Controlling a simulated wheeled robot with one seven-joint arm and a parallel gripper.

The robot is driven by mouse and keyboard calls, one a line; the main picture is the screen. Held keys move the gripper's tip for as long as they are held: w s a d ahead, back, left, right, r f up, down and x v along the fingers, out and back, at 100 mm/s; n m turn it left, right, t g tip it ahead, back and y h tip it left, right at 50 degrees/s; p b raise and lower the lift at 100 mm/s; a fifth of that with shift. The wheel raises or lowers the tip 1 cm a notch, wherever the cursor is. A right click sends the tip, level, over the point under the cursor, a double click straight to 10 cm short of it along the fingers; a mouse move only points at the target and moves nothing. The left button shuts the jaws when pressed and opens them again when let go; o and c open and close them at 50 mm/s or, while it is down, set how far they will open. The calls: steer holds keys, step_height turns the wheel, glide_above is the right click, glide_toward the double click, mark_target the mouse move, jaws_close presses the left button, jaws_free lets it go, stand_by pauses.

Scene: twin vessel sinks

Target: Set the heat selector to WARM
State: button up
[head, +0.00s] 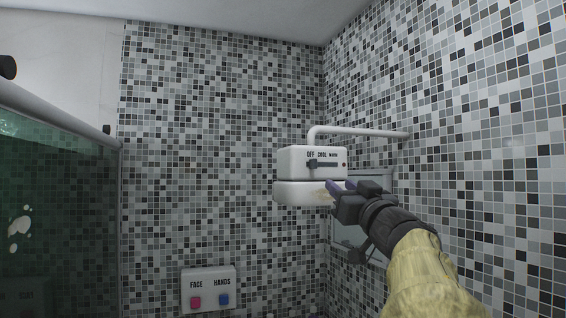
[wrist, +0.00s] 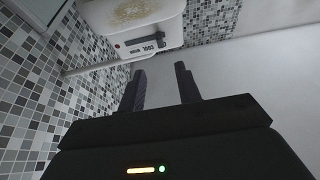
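The heat selector (head: 313,164) is a dark slider in a slot on the front of a white wall unit (head: 295,158), marked OFF, COOL and WARM. Its dark knob stands at the left, under OFF. My gripper (head: 340,184) is in front of the unit's lower right part, below and right of the knob, apart from it as far as I can tell. In the wrist view my gripper (wrist: 159,68) shows two dark purple fingers spread apart with nothing between them.
A white pipe (head: 360,131) runs from the unit's top to the right wall. A framed panel (head: 375,182) is behind my gripper on that wall. A switch plate (head: 209,287) marked FACE and HANDS is lower left. Green glass (head: 55,200) stands at the left.

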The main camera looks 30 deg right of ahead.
mark_target(316, 165)
steer(key=p+x, duration=0.5)
steer(key=x, duration=0.7)
steer(key=shift+w+r+p, duration=0.15)
steer(key=shift+w+p, duration=0.1)
steer(key=shift+p, duration=0.1)
steer(key=shift+w+d, duration=0.15)
jaws_close()
